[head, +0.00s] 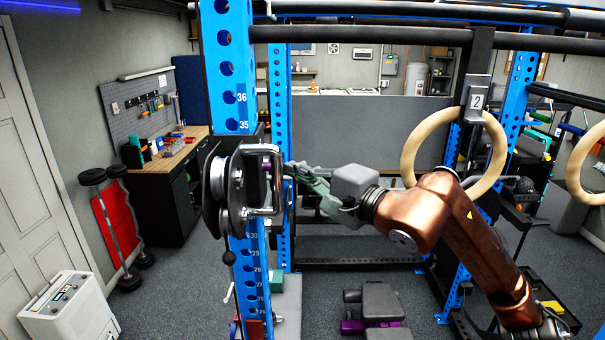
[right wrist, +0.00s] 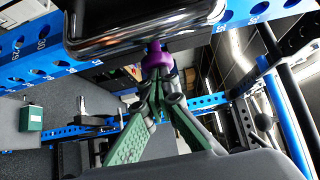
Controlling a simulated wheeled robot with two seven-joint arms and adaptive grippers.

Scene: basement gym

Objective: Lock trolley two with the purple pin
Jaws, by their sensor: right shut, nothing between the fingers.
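A trolley (head: 218,185) with dark pulley wheels and a chrome handle (head: 277,180) sits on the numbered blue upright, a little below the 35 mark. The purple pin (right wrist: 157,58) shows as a knob under the trolley's dark, shiny body in the right wrist view; only a bit of purple (head: 265,163) shows behind the handle in the head view. My right gripper (head: 292,172) is beside the trolley, its green-padded fingers (right wrist: 158,85) shut and empty, tips close to the knob. I cannot tell whether they touch it. How deep the pin sits is hidden. My left gripper is out of view.
A grey plate marked 2 (head: 477,101) is on a black post at the right, near a wooden ring (head: 411,140) close to my right arm. A grey bench (head: 382,300) is below. A workbench (head: 165,150) stands at the back left. Open floor lies left of the upright.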

